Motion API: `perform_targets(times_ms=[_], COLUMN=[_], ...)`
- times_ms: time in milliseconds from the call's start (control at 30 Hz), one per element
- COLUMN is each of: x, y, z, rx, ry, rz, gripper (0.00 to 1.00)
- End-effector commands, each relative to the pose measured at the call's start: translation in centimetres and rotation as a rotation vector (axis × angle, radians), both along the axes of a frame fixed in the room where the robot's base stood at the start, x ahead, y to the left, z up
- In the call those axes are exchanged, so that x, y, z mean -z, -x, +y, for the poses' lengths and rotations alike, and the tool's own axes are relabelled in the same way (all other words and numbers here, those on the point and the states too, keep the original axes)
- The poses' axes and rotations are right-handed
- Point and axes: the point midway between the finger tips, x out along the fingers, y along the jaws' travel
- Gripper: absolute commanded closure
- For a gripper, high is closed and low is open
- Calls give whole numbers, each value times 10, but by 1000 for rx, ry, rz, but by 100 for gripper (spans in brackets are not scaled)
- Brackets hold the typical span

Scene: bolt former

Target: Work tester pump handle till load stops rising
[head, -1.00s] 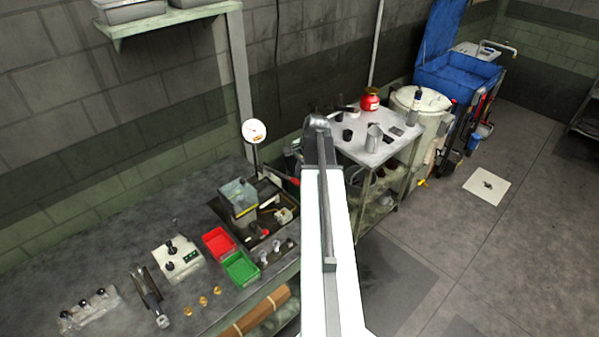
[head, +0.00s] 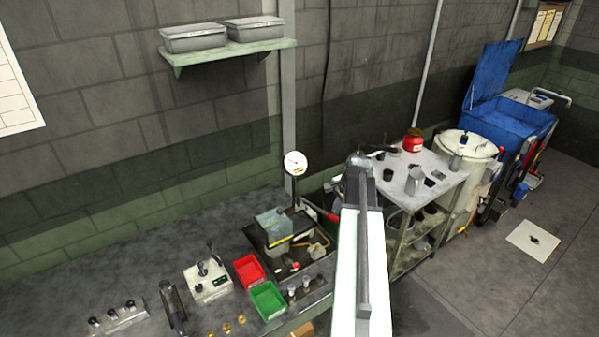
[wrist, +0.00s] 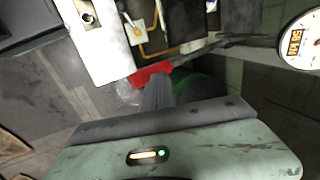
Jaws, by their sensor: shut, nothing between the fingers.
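The load tester stands at the back of the bench, with a clear-topped block (head: 273,224) on a dark base and a round white dial gauge (head: 294,162) on a post. The gauge also shows at the right edge of the wrist view (wrist: 300,40); its exact reading is too small to tell. The pump handle's red grip (head: 332,217) shows beside my arm, and in the wrist view (wrist: 150,73) it lies just past my fingertips. My gripper (wrist: 158,84) is shut and empty; I cannot tell whether it touches the grip. My arm hides it in the head view.
Red (head: 249,270) and green (head: 268,300) bins, a switch box (head: 208,282) and several brass parts stand on the bench left of the tester. A metal cart (head: 430,176) with cups and a red jar stands right of my arm.

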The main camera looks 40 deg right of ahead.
Motion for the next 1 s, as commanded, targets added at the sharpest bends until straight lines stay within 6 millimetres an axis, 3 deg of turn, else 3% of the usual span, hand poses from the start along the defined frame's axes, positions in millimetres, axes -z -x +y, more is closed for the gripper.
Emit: perform_targets(times_ms=[267,500,567,767,1000], x=[-8,-75,-80,-62,-18], y=[0,0,0,0,0], z=[0,0,0,0,0], rx=[0,0,0,0,0], ry=[0,0,0,0,0], rz=[0,0,0,0,0], gripper=[100,100,100,100,100])
